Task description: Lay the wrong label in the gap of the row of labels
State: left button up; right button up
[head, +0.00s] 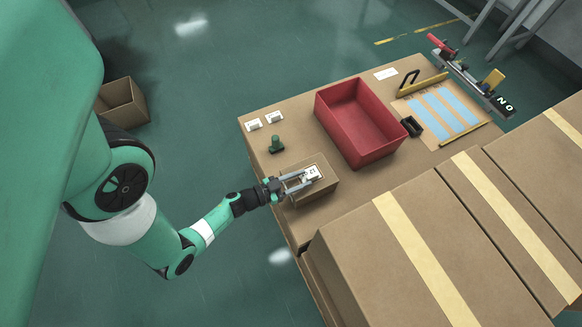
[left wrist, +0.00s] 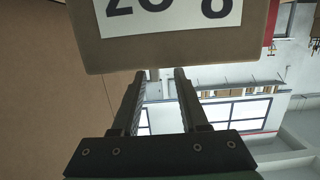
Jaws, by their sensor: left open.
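My right gripper is not in view.
A green knobbed object (head: 276,145) stands between the two labels and the box. A red bin (head: 345,130) stands to the right. Beyond it are a board with blue strips (head: 440,112) and a white card (head: 386,73). Large taped cartons (head: 430,250) fill the lower right.

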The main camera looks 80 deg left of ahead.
aim_at(289, 184)
pick_arm(q)
jog(key=shift+p+v, duration=0.65)
jog(key=shift+v, duration=1.55)
jog(key=shift+f, duration=0.1)
